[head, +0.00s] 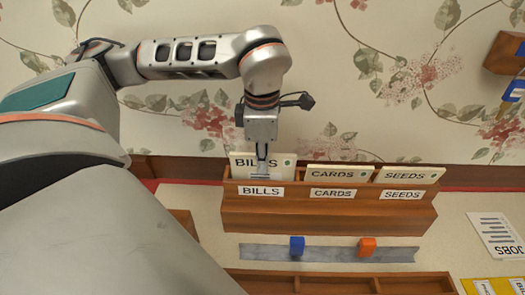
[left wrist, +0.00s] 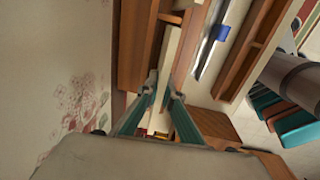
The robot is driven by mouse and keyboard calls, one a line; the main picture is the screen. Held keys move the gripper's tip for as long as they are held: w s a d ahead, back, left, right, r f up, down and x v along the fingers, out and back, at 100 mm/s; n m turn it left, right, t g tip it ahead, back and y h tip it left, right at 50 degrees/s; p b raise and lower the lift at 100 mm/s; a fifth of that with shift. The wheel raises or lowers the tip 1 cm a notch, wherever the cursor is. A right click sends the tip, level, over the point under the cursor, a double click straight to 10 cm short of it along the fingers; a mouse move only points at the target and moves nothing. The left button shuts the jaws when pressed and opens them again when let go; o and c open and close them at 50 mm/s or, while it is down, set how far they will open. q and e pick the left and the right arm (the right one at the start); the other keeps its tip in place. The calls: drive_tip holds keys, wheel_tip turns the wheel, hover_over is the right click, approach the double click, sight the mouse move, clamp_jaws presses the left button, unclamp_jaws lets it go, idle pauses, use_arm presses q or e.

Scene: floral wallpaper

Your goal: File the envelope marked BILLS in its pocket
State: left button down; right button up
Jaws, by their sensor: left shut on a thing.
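The envelope marked BILLS (head: 241,161) is cream and stands upright at the left pocket of the wooden pocket box (head: 330,215), above the BILLS label (head: 261,191). My left gripper (head: 262,165) points down and is shut on its top edge. In the left wrist view, the fingers (left wrist: 162,95) pinch the pale envelope (left wrist: 172,52). Its lower part is hidden behind the box's front wall; how deep it sits I cannot tell. The CARDS envelope (head: 338,172) and SEEDS envelope (head: 405,173) stand in the other pockets. My right gripper is not in view.
A grey strip (head: 335,252) with a blue clip (head: 297,246) and an orange clip (head: 367,246) lies in front of the box. A wooden tray (head: 330,278) is nearer. A JOBS sheet (head: 497,235) lies at the right. The wallpapered wall is close behind.

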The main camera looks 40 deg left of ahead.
use_arm(q)
drive_tip(key=c, duration=2.2)
unclamp_jaws()
drive_tip(key=shift+o, duration=0.2)
wheel_tip(320, 180, up, 12)
drive_tip(key=s, duration=0.1)
drive_tip(key=shift+d, duration=0.4)
